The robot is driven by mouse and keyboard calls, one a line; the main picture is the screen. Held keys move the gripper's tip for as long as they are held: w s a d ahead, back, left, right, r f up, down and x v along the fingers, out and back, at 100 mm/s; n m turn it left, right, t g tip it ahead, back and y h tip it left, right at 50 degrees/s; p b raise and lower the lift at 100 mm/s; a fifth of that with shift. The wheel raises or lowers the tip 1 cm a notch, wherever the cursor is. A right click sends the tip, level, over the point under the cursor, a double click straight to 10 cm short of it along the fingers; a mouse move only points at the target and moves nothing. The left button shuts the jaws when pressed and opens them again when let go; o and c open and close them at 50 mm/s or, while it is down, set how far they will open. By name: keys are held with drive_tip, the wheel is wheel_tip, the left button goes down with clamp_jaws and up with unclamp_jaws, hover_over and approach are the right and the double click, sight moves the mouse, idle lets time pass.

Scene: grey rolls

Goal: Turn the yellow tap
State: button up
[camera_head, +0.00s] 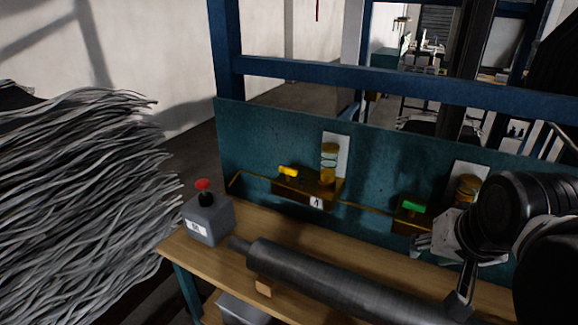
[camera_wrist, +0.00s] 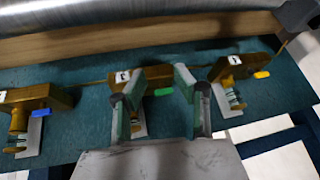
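The yellow tap (camera_head: 288,171) is a small handle on a brass-coloured valve block labelled 4, on the left of the teal panel. It also shows at the right of the wrist view (camera_wrist: 261,74). My gripper (camera_head: 432,245) is at the right in the head view, in front of the green tap (camera_head: 414,207) and well to the right of the yellow one. In the wrist view my gripper (camera_wrist: 157,74) has its two fingers spread apart with nothing held between them. The green tap (camera_wrist: 163,92) shows between the fingers.
A blue tap (camera_wrist: 40,113) is at the left of the wrist view. A large grey roll (camera_head: 340,285) lies along the wooden bench (camera_head: 225,262). A grey box with a red button (camera_head: 208,217) stands at the bench's left end. A thin pipe (camera_head: 365,211) links the valve blocks.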

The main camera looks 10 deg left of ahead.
drive_tip(key=w+a+r+m+g+p, duration=0.1)
drive_tip(key=w+a+r+m+g, duration=0.1)
drive_tip(key=w+a+r+m, duration=0.6)
drive_tip(key=w+a+r+m+g+p, duration=0.1)
drive_tip(key=w+a+r+m+p, duration=0.15)
drive_tip(key=w, duration=0.95)
drive_tip(key=m+g+p, duration=0.2)
drive_tip(key=m+g, duration=0.1)
drive_tip(key=m, duration=0.7)
hover_over(290, 169)
wheel_tip(290, 169, down, 4)
drive_tip(key=r, duration=0.1)
drive_tip(key=shift+n, duration=0.25)
wheel_tip(290, 169, down, 14)
drive_tip(key=shift+r+p, duration=0.1)
drive_tip(key=shift+p, duration=0.65)
clamp_jaws()
